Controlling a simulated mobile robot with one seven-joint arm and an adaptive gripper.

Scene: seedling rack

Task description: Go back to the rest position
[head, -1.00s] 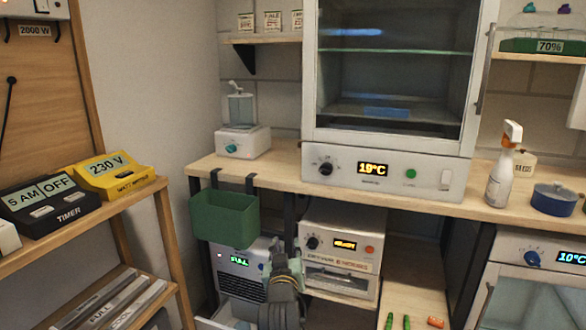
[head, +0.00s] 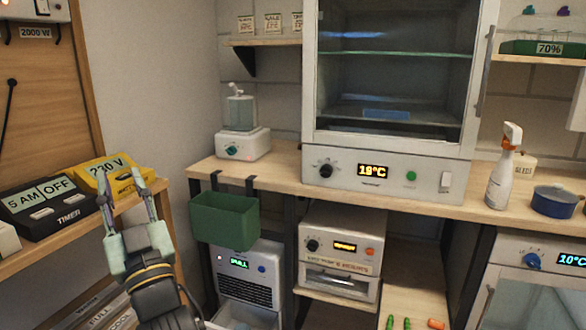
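My gripper (head: 122,188) is at the lower left of the head view, pointing up and away from me. Its two fingers are spread apart with nothing between them. The fingertips show in front of the yellow watt meter (head: 108,171) reading 230 V and the shelf edge near it. I cannot tell whether they touch anything.
A black timer (head: 44,201) sits left of my gripper on the wooden shelf. A green bin (head: 225,220) hangs from the bench edge to its right. Below is a white machine (head: 247,283) with an open drawer (head: 240,317). A glass-doored cabinet (head: 385,165) stands on the bench.

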